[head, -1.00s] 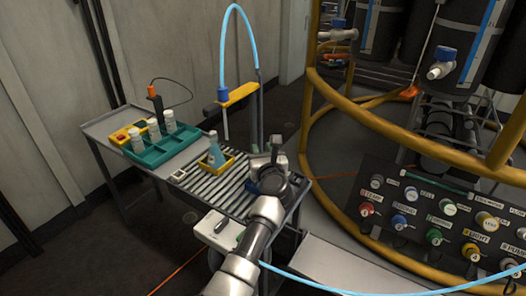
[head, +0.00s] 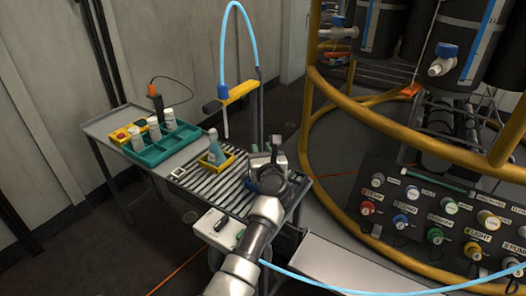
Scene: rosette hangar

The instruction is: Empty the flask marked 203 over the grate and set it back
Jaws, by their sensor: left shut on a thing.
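My left arm reaches up from the bottom middle, and its gripper (head: 268,170) is over the right end of the slatted grate (head: 212,186) on the bench. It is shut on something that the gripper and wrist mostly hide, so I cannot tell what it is. A blue-grey flask (head: 215,150) stands upright in a small yellow holder (head: 227,160) at the grate's back edge, left of the gripper and apart from it. I cannot read 203 on any flask. My right gripper is not in view.
A teal rack (head: 160,151) with several white-capped bottles is at the bench's left. A yellow arm (head: 240,93) with a blue hose (head: 235,10) and a downward spout stands behind the grate. A yellow rail (head: 345,205) and a button panel (head: 440,225) are at the right.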

